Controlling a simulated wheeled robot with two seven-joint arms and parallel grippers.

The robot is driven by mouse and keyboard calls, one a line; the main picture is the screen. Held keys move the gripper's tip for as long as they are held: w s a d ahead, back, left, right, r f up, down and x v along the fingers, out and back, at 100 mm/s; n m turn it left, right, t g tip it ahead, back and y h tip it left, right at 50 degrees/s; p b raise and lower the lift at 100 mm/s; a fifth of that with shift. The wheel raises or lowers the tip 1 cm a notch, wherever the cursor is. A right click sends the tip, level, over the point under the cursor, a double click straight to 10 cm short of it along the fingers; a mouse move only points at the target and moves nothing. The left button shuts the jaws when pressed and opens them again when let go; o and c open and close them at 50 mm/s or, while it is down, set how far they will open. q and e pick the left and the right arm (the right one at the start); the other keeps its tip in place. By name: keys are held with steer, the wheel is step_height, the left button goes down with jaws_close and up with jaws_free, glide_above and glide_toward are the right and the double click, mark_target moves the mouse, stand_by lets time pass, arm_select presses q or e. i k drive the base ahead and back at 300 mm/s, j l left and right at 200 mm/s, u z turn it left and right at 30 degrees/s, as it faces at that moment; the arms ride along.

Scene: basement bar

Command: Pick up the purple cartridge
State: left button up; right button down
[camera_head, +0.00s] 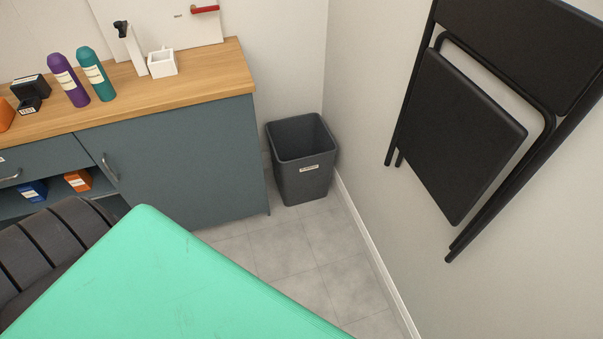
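The purple cartridge (69,80) is a bottle-shaped cylinder with a rounded top and a pale label. It stands slightly tilted in the picture on the wooden counter (137,93) at the upper left. A similar teal cartridge (96,75) stands just to its right, with a narrow gap between them. Neither of my grippers is in view, and nothing is touching the purple cartridge.
Black boxes (31,90) stand left of the cartridges; a white holder (162,63) stands right. A green surface (160,285) and a dark slatted seat (50,245) fill the foreground. A grey bin (302,160) stands in the corner; black folding furniture (460,130) hangs right.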

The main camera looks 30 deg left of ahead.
mark_target(59, 66)
steer(key=u, duration=2.35)
